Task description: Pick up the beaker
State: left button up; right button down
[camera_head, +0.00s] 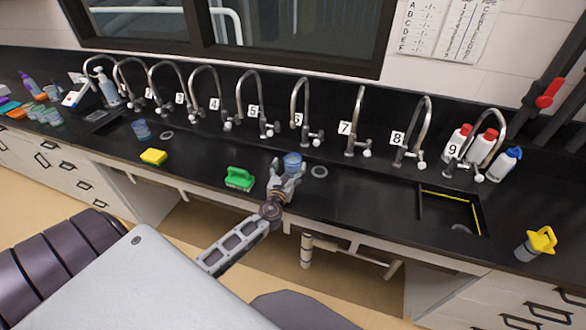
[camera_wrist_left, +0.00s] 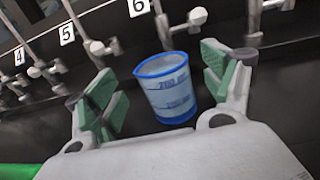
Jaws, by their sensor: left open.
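A clear beaker (camera_head: 292,160) with a blue rim and blue markings is at the sink edge below the tap labelled 6. In the left wrist view, the beaker (camera_wrist_left: 170,88) appears slightly tilted in the frame, between the two green-padded fingers, with visible gaps on both sides. My left gripper (camera_head: 286,172) is open and just in front of it, partly hiding its lower part. A second blue beaker (camera_head: 141,129) stands at the far left sink. My right gripper is not in view.
A green brush (camera_head: 240,178) lies left of my gripper, and a yellow sponge (camera_head: 153,157) farther left. Several numbered taps line the back. White bottles (camera_head: 480,146) and a yellow-topped container (camera_head: 540,241) are at the right.

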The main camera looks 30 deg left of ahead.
aim_at(295, 154)
pick_arm(q)
jog(key=shift+w, duration=0.1)
jog(key=shift+p+x, duration=0.3)
jog(key=shift+x, duration=2.2)
jog(key=shift+c, duration=0.8)
jog(key=c, duration=1.2)
jog(key=shift+r, duration=0.45)
